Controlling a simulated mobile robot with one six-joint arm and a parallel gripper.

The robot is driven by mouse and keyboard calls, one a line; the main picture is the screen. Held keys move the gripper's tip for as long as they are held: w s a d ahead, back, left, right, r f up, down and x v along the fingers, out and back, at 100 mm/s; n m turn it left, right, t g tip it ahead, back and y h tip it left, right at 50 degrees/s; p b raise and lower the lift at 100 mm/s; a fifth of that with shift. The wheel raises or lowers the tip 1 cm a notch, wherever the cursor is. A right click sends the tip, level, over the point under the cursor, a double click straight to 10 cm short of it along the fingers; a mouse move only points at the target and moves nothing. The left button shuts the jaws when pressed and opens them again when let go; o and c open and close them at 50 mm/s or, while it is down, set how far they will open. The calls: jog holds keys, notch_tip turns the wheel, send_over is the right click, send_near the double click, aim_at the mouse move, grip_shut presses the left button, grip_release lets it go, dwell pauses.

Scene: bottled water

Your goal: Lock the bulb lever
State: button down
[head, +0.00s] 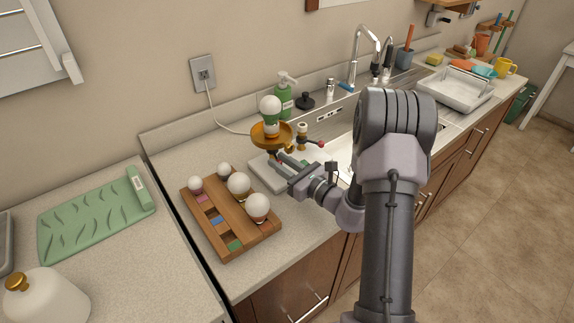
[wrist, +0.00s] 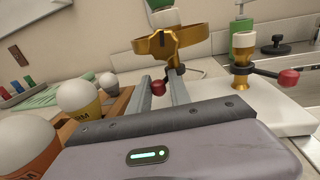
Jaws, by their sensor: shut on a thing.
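The bulb (head: 270,106), white with a green collar, stands upright in a gold ring holder (head: 264,140) on a white base (head: 262,179). In the wrist view the gold holder (wrist: 168,43) is ahead of my gripper, and only the bulb's lower part shows. A red lever knob (wrist: 158,87) sits below the holder, between my fingers. My gripper (head: 280,158) is shut on this lever knob; it also shows in the wrist view (wrist: 160,83). The knob is hidden in the head view. A second lever with a red knob (wrist: 289,77) extends right from a gold post (wrist: 242,60).
A wooden rack (head: 215,220) with several bulbs stands left of my gripper, close to it in the wrist view. A green soap bottle (head: 285,98) and black stopper (head: 305,101) are behind the base. The sink (head: 340,150) is to the right.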

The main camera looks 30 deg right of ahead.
jog(key=a+m+h, duration=0.1)
jog(key=h, duration=0.1)
jog(key=shift+w+a+m+t+h, duration=0.1)
jog(key=shift+a+m+t+h, duration=0.1)
jog(key=shift+m+t+h, duration=0.15)
jog(key=shift+a+m+h, duration=0.2)
jog(key=shift+m+h, duration=0.35)
jog(key=shift+h, duration=0.3)
jog(key=shift+w+r, duration=0.1)
jog(key=shift+w, duration=0.05)
jog(key=c, duration=1.4)
grip_release()
jog(key=shift+c, duration=0.2)
jog(key=shift+o, duration=0.5)
jog(key=shift+w+a, duration=0.15)
jog(key=shift+a, duration=0.05)
jog(key=shift+d+h, duration=0.1)
jog(key=shift+h, duration=0.2)
jog(key=shift+d, duration=0.1)
